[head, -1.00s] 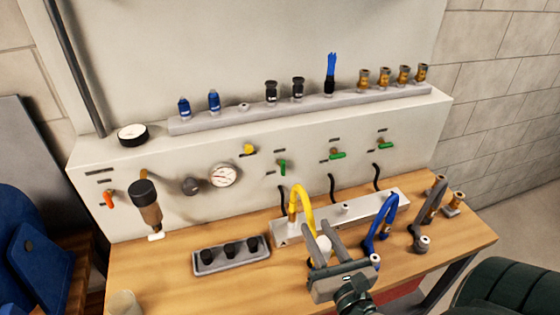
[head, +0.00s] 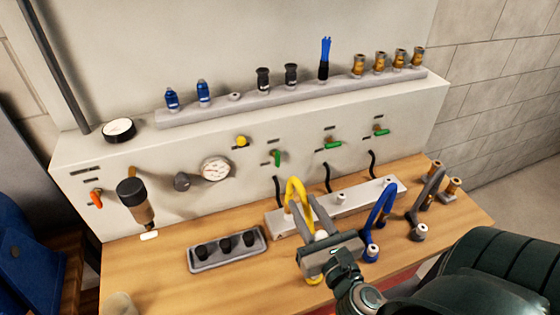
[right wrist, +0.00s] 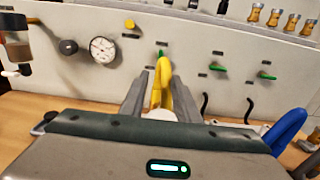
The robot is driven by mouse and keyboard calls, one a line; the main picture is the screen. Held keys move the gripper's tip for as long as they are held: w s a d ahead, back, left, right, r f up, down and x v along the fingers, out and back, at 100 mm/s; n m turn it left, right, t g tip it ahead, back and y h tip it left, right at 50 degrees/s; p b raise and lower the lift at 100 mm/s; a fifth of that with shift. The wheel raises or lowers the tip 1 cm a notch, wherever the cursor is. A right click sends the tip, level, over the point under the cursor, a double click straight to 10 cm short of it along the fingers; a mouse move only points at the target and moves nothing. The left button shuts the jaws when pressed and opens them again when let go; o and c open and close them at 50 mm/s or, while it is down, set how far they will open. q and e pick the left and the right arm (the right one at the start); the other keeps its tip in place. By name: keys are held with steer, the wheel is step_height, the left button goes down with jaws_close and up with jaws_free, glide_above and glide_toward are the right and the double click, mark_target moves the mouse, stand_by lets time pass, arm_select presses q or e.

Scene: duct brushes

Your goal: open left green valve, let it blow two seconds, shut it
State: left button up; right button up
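The left green valve (head: 277,158) is on the panel's front face, its handle upright, unlike the two level green handles to its right. It also shows in the right wrist view (right wrist: 162,54), beyond the fingers. My left gripper is out of view.
The middle green valve (head: 333,145) and right green valve (head: 381,132) are to the right. A gauge (head: 215,169) is to the left. The blue hose (head: 381,212) and grey hose (head: 428,195) stand right of my gripper. A tray (head: 228,250) with black pieces lies left.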

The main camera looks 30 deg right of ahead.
mark_target(279, 160)
steer(key=p+x, duration=0.5)
steer(key=x, duration=1.1)
steer(key=shift+w+d, duration=0.15)
steer(key=shift+w, duration=0.05)
steer(key=shift+c, duration=0.6)
jaws_close()
